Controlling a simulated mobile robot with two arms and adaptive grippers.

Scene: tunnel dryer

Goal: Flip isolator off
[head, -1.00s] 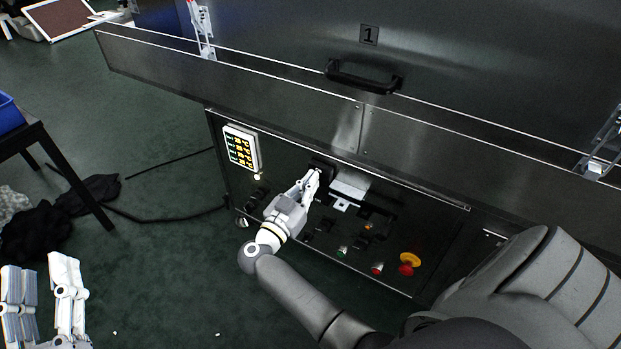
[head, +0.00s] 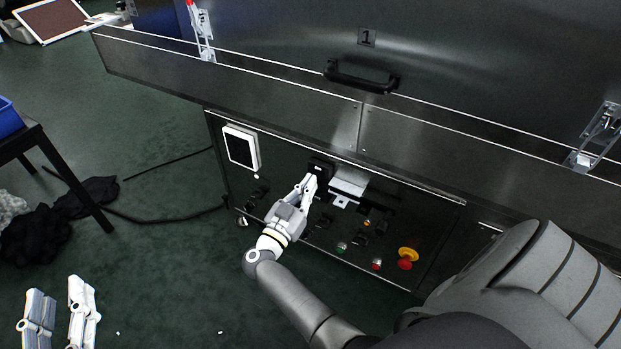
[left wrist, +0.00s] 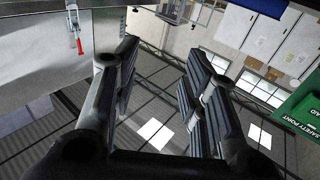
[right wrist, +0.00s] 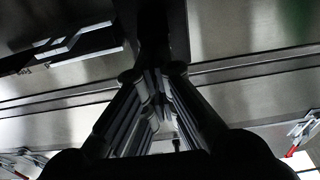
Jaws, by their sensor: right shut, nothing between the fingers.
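The isolator, a black block (head: 320,164) on the dark control panel (head: 410,212), sits near the panel's top edge, left of a pale metal bracket. My right gripper (head: 312,179) is shut and empty with its fingertips just below the block; whether they touch it I cannot tell. In the right wrist view the closed fingers (right wrist: 158,80) point at a dark shape. The isolator's lever is too small to make out. The panel's display (head: 240,147) is dark. My left gripper (head: 62,312) is open and empty at the lower left; its spread fingers fill the left wrist view (left wrist: 160,85).
A red and yellow emergency stop (head: 407,258), small buttons and black switches sit lower on the panel. A steel ledge (head: 240,78) overhangs it. A black-legged table with a blue bin (head: 8,118) stands at the left. The floor between is mostly clear, with a dark cable.

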